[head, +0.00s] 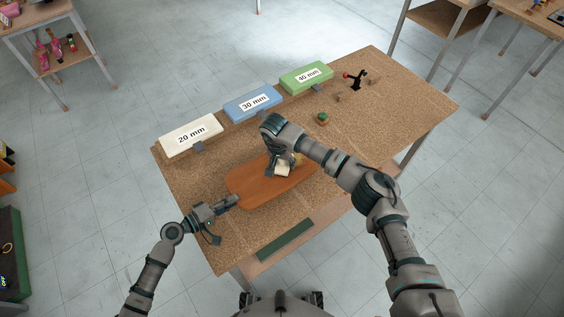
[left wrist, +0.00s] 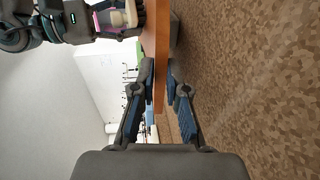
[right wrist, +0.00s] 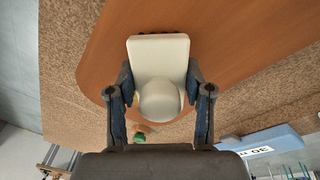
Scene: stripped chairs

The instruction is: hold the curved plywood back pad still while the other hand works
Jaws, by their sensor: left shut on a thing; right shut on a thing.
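The curved plywood back pad (head: 255,197) is an orange-brown board lying on the speckled cork-like bench top. My left gripper (head: 234,201) is shut on the pad's left end. In the left wrist view the pad's edge (left wrist: 161,55) runs between the two fingertips (left wrist: 160,88). My right gripper (head: 281,164) is above the pad, shut on a cream block with a round knob (head: 283,170). In the right wrist view the fingers (right wrist: 160,88) hold this block (right wrist: 157,50) at its sides, over the pad (right wrist: 230,35). Whether the block touches the pad is unclear.
Boxes marked 20 mm (head: 191,136), 30 mm (head: 252,103) and 40 mm (head: 306,77) line the bench's back edge. A small green-topped item (head: 322,118) and a black-and-red device (head: 356,80) stand to the right. A dark green strip (head: 285,240) is at the front. The bench's right part is mostly clear.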

